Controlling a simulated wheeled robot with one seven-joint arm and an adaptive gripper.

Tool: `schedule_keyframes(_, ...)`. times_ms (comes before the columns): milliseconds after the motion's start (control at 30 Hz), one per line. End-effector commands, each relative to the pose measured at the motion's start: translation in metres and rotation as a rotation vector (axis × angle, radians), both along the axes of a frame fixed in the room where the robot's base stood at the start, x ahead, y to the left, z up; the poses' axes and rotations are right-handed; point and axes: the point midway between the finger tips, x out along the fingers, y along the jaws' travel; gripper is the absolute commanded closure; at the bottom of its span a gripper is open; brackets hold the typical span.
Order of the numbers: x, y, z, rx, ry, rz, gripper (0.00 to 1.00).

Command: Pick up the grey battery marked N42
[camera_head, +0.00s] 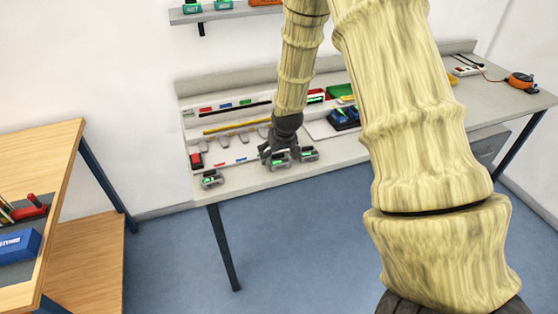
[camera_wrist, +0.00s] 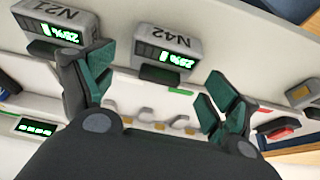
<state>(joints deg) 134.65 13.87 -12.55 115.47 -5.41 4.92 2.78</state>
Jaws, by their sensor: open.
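In the wrist view my gripper (camera_wrist: 157,76) is open, with one green-padded finger on each side of the picture. N42 shows beyond and between the fingertips, with nothing held. A second grey battery marked N21 (camera_wrist: 58,22) sits close beside it on the left, partly behind the left finger.
Another battery (camera_head: 212,179) sits apart on the left of the grey table (camera_head: 240,183). A row of grey hooks or tools (camera_head: 222,141) and a yellow rod (camera_head: 235,126) lie behind. A blue item (camera_head: 345,116) sits to the right. A wooden bench (camera_head: 70,150) stands left.

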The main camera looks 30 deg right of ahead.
Motion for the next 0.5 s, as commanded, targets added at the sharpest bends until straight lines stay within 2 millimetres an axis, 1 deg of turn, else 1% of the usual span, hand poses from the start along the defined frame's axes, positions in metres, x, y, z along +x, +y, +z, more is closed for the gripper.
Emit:
schedule_keyframes(200, 0.005, -0.003, -0.014, -0.001, 0.0, -0.001, 0.12)
schedule_keyframes(500, 0.007, -0.003, -0.017, -0.001, -0.001, -0.001, 0.12)
